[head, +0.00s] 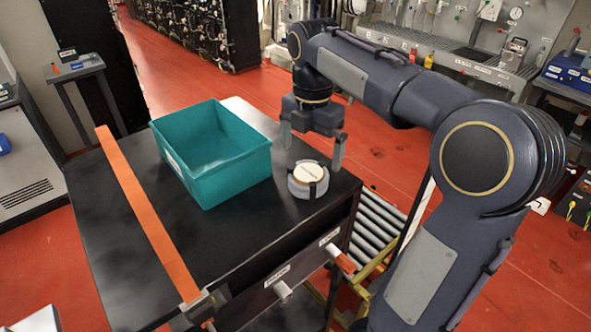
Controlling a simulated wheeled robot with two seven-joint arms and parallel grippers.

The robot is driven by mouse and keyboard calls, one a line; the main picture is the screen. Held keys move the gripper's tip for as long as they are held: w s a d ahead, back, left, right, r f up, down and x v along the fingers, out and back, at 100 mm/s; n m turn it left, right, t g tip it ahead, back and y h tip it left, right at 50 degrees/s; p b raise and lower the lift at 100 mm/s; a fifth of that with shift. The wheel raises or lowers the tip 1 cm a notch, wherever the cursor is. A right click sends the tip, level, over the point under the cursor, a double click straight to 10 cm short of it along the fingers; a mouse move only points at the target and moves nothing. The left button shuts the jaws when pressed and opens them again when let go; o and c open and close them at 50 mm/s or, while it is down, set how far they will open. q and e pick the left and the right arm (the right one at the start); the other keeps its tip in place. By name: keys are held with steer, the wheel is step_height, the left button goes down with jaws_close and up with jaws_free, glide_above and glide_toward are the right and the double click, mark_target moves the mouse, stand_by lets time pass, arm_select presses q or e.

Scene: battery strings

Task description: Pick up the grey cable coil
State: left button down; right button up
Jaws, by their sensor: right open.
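The grey cable coil (307,190) appears to be the round grey thing with a pale cream top, lying near the front right corner of the black table. My right gripper (313,156) points down above and slightly behind it. Its two fingers are spread wide, with nothing between them. The right fingertip is close to the coil's far right side in the picture; I cannot tell the exact gap. My left gripper is not in view.
An empty teal bin (235,175) stands left of the coil on the black table (110,230). A long orange bar (150,215) runs along the table's left part. Bare tabletop lies in front of the bin. A roller conveyor (375,225) is beyond the table's right edge.

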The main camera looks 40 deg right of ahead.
mark_target(309, 171)
step_height(309, 171, down, 7)
steer(key=shift+w+f+p, duration=0.1)
steer(key=shift+f+p, duration=0.05)
steer(key=shift+p, duration=0.3)
steer(key=c, duration=1.1)
